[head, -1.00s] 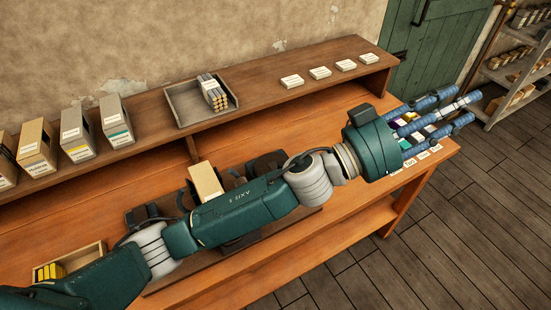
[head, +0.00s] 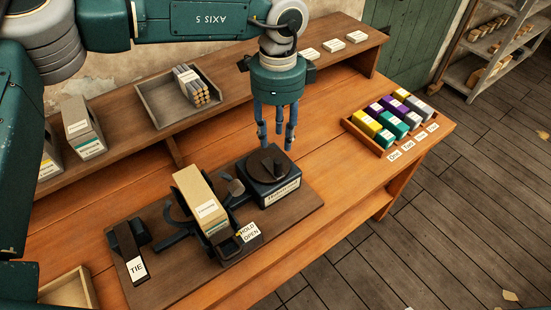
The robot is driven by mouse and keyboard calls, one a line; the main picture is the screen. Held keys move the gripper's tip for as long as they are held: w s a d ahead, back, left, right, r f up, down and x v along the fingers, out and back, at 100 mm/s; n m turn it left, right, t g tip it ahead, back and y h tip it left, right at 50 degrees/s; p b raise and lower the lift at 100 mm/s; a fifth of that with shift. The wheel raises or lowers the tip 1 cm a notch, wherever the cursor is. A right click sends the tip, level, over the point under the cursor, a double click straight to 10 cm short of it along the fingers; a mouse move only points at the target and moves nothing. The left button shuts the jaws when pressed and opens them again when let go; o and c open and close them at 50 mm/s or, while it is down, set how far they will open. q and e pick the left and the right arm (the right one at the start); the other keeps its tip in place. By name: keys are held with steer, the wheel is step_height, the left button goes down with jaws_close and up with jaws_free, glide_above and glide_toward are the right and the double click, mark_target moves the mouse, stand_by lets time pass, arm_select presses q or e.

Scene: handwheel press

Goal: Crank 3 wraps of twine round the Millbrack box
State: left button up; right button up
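Contact with the wheel cannot be made out. My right gripper is out of view.
A lever marked TIE (head: 134,261) and a HOLD OPEN tag (head: 250,234) flank the box. A grey tray (head: 154,104) lies on the back shelf. The bench between winder and rack is clear.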

mark_target(278, 160)
arm_select(q)
step_height(278, 160, down, 9)
steer(key=p, duration=0.3)
steer(key=shift+d+r, duration=0.1)
steer(key=shift+r, duration=0.05)
steer(key=shift+f+p, duration=0.3)
steer(key=shift+f, duration=0.45)
steer(key=shift+c, duration=1)
jaws_close()
